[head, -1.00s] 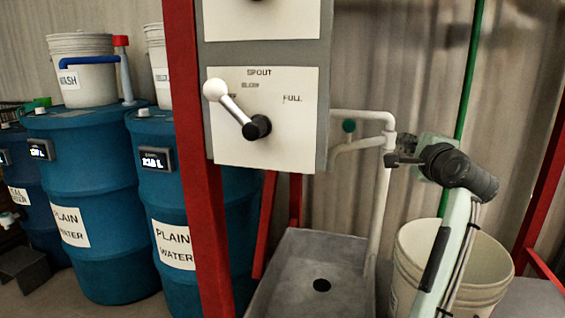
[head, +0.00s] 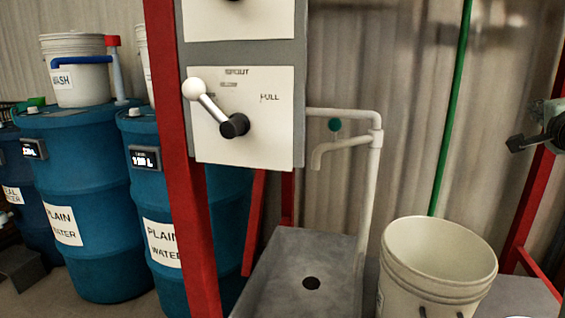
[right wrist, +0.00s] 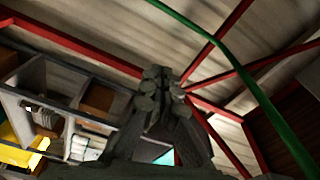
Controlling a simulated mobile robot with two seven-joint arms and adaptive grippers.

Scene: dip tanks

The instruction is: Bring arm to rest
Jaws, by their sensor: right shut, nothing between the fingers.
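My right gripper (head: 517,144) is at the right edge of the head view, dark, with its fingers pointing left. It is raised in the air, apart from the spout and the bucket, and holds nothing. Most of my right arm is outside the head view. In the right wrist view, the gripper's fingers (right wrist: 162,88) are together and empty, seen against red beams and the ceiling. My left gripper is in neither view.
A lever with a white knob (head: 193,89) is on the spout panel (head: 270,140). A white spout pipe (head: 372,190) stands over a grey sink (head: 290,258). A cream bucket (head: 440,255) stands right of it. Blue barrels (head: 90,190) are at left. A green pole (head: 455,110) rises behind.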

